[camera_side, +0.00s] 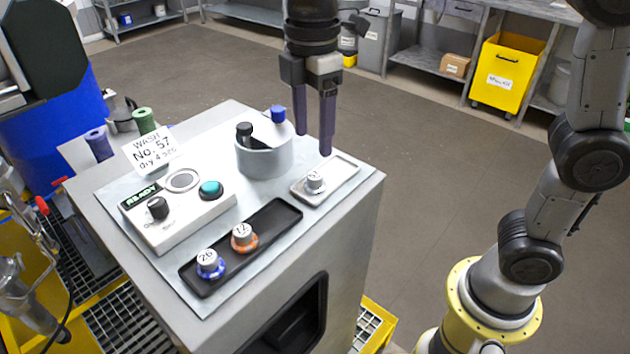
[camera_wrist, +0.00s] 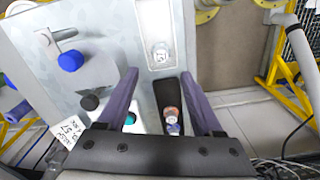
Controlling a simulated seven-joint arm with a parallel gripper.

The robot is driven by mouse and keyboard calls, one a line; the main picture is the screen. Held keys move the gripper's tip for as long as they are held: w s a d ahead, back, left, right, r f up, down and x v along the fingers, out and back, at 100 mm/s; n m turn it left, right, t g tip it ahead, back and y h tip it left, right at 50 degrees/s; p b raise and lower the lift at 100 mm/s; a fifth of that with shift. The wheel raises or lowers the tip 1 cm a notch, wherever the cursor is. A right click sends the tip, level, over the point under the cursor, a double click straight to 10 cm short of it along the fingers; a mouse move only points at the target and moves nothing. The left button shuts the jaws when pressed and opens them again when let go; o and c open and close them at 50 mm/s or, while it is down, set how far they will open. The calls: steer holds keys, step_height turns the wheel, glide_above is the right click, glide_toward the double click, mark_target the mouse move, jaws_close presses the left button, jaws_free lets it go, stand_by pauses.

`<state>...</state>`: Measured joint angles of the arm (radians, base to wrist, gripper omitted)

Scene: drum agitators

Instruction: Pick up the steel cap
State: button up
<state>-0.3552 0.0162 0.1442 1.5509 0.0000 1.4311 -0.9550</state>
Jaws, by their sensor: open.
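The steel cap (camera_side: 314,182) is a small silver-grey cap with markings on top, standing in a shallow white tray (camera_side: 345,172) at the right of the bench top. In the wrist view the steel cap (camera_wrist: 161,53) lies in its tray, just beyond the fingertips and roughly between their lines. My gripper (camera_side: 313,144) is open and empty, with its purple fingers pointing down above the tray area, apart from the cap. The gripper also shows in the wrist view (camera_wrist: 158,74), its two fingers spread.
A black tray (camera_side: 285,215) holds an orange-based cap (camera_side: 244,237) and a blue-based cap (camera_side: 210,264). A grey round drum (camera_side: 264,160) with black and blue knobs stands close left of my fingers. A control box (camera_side: 178,215) reads READY. A sign (camera_side: 150,148) stands behind it.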

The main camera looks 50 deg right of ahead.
mark_target(315, 175)
steer(key=shift+s+d+f, duration=0.1)
steer(key=shift+f, duration=3.7)
jaws_close()
